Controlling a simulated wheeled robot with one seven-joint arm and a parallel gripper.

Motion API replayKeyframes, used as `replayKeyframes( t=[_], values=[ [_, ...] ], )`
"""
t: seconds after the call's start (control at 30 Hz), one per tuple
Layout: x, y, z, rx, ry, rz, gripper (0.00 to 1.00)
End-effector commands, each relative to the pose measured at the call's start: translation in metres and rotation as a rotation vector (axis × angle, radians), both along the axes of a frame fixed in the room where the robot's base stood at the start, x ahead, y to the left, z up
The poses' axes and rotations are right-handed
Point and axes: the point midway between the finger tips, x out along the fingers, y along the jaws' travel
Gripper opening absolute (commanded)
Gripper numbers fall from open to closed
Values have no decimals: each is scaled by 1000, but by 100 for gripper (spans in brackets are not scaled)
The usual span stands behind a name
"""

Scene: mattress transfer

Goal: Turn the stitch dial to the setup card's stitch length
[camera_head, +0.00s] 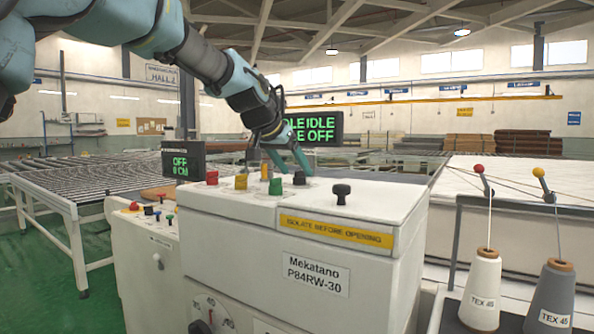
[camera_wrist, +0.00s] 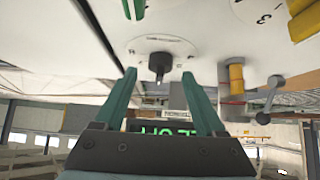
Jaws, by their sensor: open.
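My gripper (camera_head: 287,160) has green fingers pointing down over the machine's top panel. It is open and empty. In the wrist view my gripper (camera_wrist: 158,74) has a black knob (camera_wrist: 159,64) on a round pale plate showing between its spread fingertips; contact cannot be judged. This knob appears to be the black knob (camera_head: 299,178) beside the fingers in the head view. Which knob is the stitch dial is unclear. No setup card is readable.
Yellow (camera_head: 241,181) and red (camera_head: 212,177) knobs stand on the same top. Another black knob (camera_head: 341,193) is at the right. The white machine (camera_head: 350,235) has a numbered front dial below. A dark display (camera_head: 318,129) hangs behind my gripper. Thread cones (camera_head: 482,285) stand right.

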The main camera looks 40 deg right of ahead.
Motion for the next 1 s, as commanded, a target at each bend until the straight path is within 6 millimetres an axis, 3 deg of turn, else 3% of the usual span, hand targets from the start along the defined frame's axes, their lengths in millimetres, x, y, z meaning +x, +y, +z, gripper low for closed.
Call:
replayKeyframes(
  t=[0.2, 0.53, 1.0],
  values=[
    [3, -14, -14, 1, 0, -1, 72],
    [4, -16, -17, 0, -1, -1, 72],
    [4, -16, -16, 0, -1, -1, 19]
  ],
)
